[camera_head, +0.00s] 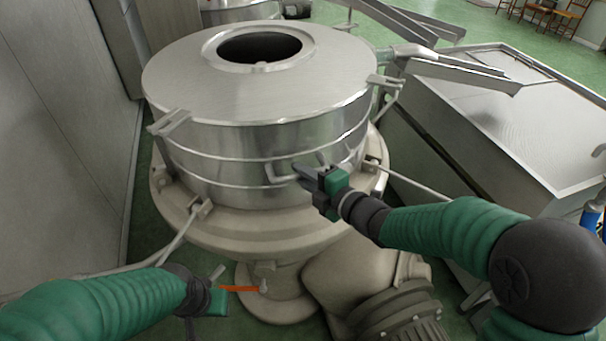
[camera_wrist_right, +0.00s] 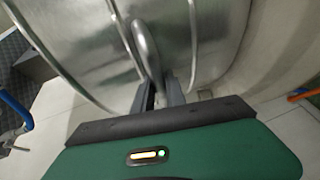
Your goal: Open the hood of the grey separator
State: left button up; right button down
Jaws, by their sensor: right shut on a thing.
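The grey separator's hood (camera_head: 190,80) is a round metal drum with a dark round opening on top. It sits level on a beige base (camera_head: 255,222). A bar handle (camera_head: 282,174) sticks out from the hood's front side. My right gripper (camera_head: 304,173) is at this handle and shut on it. In the right wrist view the handle (camera_wrist_right: 147,48) runs between the two fingers of the right gripper (camera_wrist_right: 160,92). My left gripper (camera_head: 215,285) is low at the left front, beside the base and away from the hood. Its fingers are too small to judge.
A metal spout (camera_head: 455,72) reaches right from the hood over a large metal tank (camera_head: 500,120). Clamps (camera_head: 172,122) sit around the hood's rim. A grey cabinet wall (camera_head: 60,130) stands close on the left. An orange lever (camera_head: 240,289) is near my left gripper.

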jog(key=shift+s+a+f, duration=0.1)
jog(key=shift+s+f, duration=0.05)
jog(key=shift+f, duration=0.1)
